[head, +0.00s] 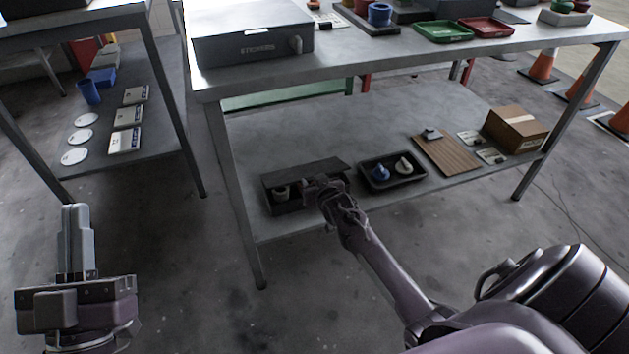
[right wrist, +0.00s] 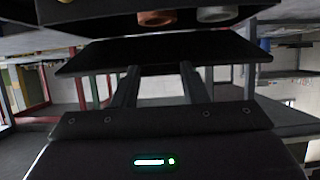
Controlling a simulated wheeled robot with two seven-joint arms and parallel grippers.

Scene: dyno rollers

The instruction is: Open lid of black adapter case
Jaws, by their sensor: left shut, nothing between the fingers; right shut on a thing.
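The black adapter case (head: 285,208) sits on the lower shelf of the large table, at its left front. Its dark lid (head: 300,170) is tilted up partway, and small round adapters (head: 281,191) show in the gap under it. In the right wrist view the lid (right wrist: 165,52) is a dark panel at my fingertips, with a copper and a pale adapter (right wrist: 217,15) beyond. My right gripper (head: 325,188) is shut on the lid and hides the case's right part. My left gripper (head: 75,225) is shut and empty, low at the left, away from the case.
Right of the case on the shelf (head: 350,130) are a black tray (head: 395,182) with blue and white pieces, a wooden board (head: 447,155), cards and a cardboard box (head: 515,128). A grey case (head: 253,45) stands on the tabletop above. The shelf behind is clear.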

